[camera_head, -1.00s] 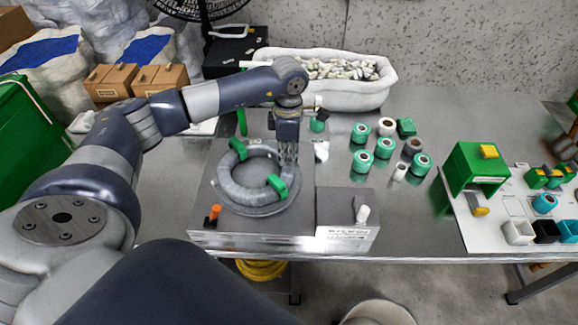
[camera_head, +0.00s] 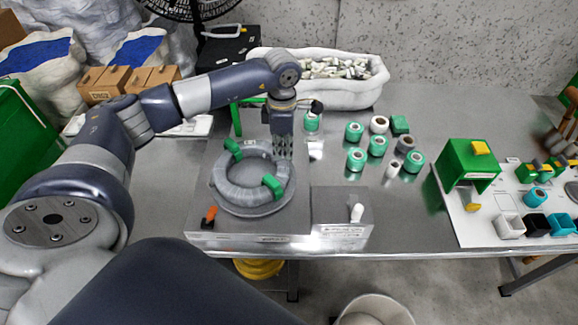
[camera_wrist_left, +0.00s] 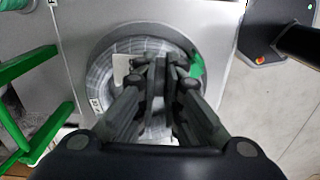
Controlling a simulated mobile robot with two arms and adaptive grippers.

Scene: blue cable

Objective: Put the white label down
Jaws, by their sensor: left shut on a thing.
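My left gripper (camera_head: 284,152) is over the right rim of a grey cable coil (camera_head: 232,188) that lies on a round plate. Its fingers (camera_wrist_left: 162,68) are nearly together in the left wrist view. A small white label (camera_wrist_left: 122,68) shows at the fingertips there, against the coil (camera_wrist_left: 98,78). It appears to be in the grip, though the contact is partly hidden by the fingers. In the head view the label cannot be made out. Green clips (camera_head: 272,186) sit on the coil. My right gripper is not in view.
The coil's metal station (camera_head: 200,222) has an orange knob (camera_head: 210,213) and a white knob (camera_head: 357,212). Several green and white rolls (camera_head: 377,145) stand to the right. A green frame (camera_wrist_left: 28,110) is at the wrist view's left. Bare table lies between rolls and white board (camera_head: 475,235).

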